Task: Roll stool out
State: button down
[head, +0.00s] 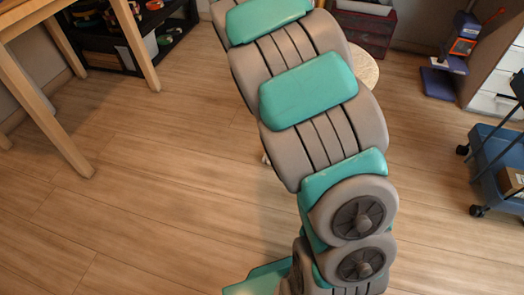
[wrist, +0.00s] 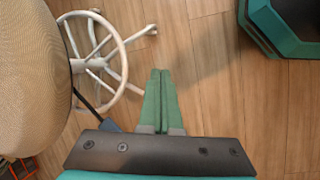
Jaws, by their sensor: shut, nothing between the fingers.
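The stool shows in the wrist view with a round tan woven seat (wrist: 28,90) at the left edge. Its pale base with a round foot ring (wrist: 97,58) and splayed legs is beside the seat. My gripper (wrist: 159,74) has green fingers pressed together with nothing between them. It points over bare floor just right of the foot ring, apart from it in the picture. In the head view my arm covers most of the stool; a part of its pale round seat (head: 365,66) shows beside the arm. My gripper is hidden there.
A wooden table leg (head: 50,115) stands at left, with a dark shelf (head: 105,40) behind it. A blue wheeled cart (head: 492,150) is at right. A purple stand (head: 440,80) and white drawers (head: 492,103) are at back right. The wood floor (head: 150,190) at left is clear.

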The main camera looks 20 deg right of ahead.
jog(key=w+f+n, duration=0.4)
jog(key=w+f, duration=0.3)
jog(key=w, duration=0.1)
jog(key=n+t+p, duration=0.1)
jog(key=n+p, duration=0.1)
jog(key=n, duration=0.2)
send_over(265, 158)
jog(key=s+a, duration=0.1)
jog(key=s, duration=0.3)
notch_tip(265, 158, down, 11)
jog(key=w+a+f+n+y, duration=0.1)
jog(key=w+a+f+n, duration=0.25)
jog(key=a+f, duration=0.5)
jog(key=shift+n+t, duration=0.3)
jog(key=shift+n, duration=0.05)
jog(key=x, duration=1.1)
jog(key=shift+s+d+f+b, duration=0.3)
jog(key=shift+d, duration=0.2)
jog(key=d, duration=0.2)
jog(key=shift+w+d+r, duration=0.1)
jog(key=shift+w+d, duration=0.1)
jog(key=shift+d, duration=0.1)
jog(key=shift+w+d, duration=0.15)
jog(key=shift+d, duration=0.55)
